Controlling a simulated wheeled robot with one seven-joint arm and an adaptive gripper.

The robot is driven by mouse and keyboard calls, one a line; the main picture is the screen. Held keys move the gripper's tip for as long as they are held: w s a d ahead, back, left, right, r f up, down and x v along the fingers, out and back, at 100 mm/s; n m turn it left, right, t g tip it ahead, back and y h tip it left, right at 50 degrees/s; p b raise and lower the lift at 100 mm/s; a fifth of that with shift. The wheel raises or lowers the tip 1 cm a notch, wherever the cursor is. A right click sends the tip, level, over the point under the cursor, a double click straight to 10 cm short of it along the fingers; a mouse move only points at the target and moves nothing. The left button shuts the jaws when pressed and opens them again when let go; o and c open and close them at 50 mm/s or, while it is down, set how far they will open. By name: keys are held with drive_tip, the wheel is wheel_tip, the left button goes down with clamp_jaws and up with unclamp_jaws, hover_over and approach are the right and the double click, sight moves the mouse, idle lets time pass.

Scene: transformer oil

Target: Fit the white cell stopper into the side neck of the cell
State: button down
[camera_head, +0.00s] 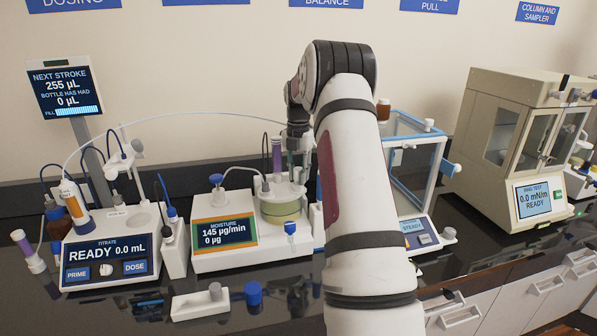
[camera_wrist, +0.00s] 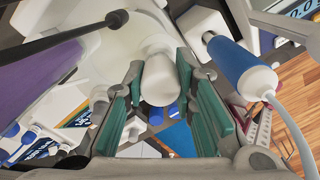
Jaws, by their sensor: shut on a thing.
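My gripper (camera_wrist: 158,90) is shut on the white cell stopper (camera_wrist: 159,80), which sits between the green finger pads in the wrist view. In the head view my gripper (camera_head: 298,140) points down just above the cell (camera_head: 280,211), a clear vessel with yellowish liquid on the moisture instrument. The white cell top (camera_wrist: 115,48) lies close beyond the fingers in the wrist view. The stopper's far end is close to the cell top; I cannot tell whether it touches the side neck. My arm and gripper hide the stopper and the neck in the head view.
A purple tube (camera_wrist: 40,85) and a blue-and-white cylinder (camera_wrist: 240,68) flank the fingers. The moisture instrument (camera_head: 225,233) stands below. The balance enclosure (camera_head: 437,160) is to the right, the dosing unit (camera_head: 110,250) to the left. A white block (camera_head: 198,306) lies in front.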

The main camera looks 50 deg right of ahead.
sight(298, 169)
drive_tip(key=shift+f, duration=0.4)
drive_tip(key=c, duration=1.2)
unclamp_jaws()
drive_tip(key=shift+c, duration=0.2)
wheel_tip(298, 169, up, 12)
drive_tip(key=shift+r, duration=0.1)
